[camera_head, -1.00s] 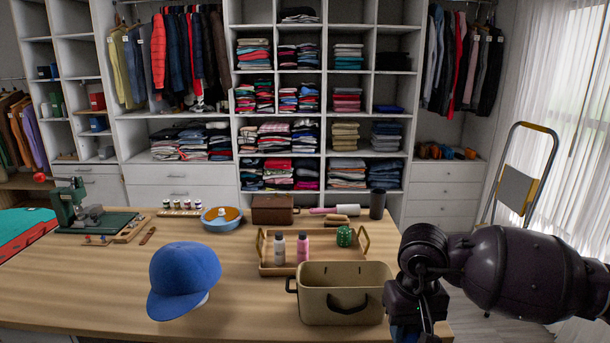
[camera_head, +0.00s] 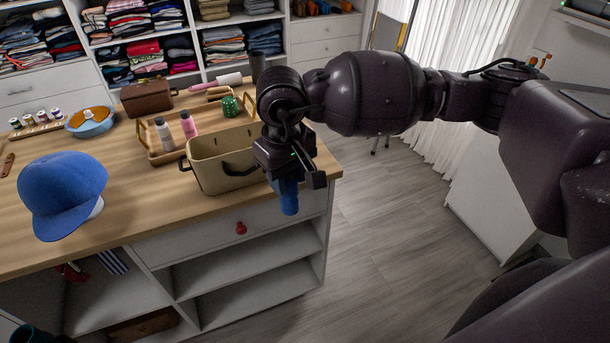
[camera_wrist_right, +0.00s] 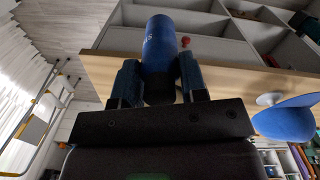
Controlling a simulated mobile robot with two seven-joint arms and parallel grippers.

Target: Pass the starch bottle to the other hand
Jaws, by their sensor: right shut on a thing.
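The starch bottle is a blue bottle (camera_head: 289,199) held below my right wrist, just off the right front edge of the table. My right gripper (camera_wrist_right: 159,80) is shut on it, with one finger on each side in the right wrist view, where the bottle (camera_wrist_right: 160,45) sticks out past the fingertips. In the head view the wrist and fingers hide the bottle's upper part. My left gripper is not in view.
A beige bin (camera_head: 220,165) stands on the table (camera_head: 130,215) close beside my right gripper. A blue cap (camera_head: 62,190) lies at the left. A wooden tray (camera_head: 165,157) holds small bottles. Open shelves (camera_head: 245,270) and a red-knobbed drawer are below. Floor at the right is clear.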

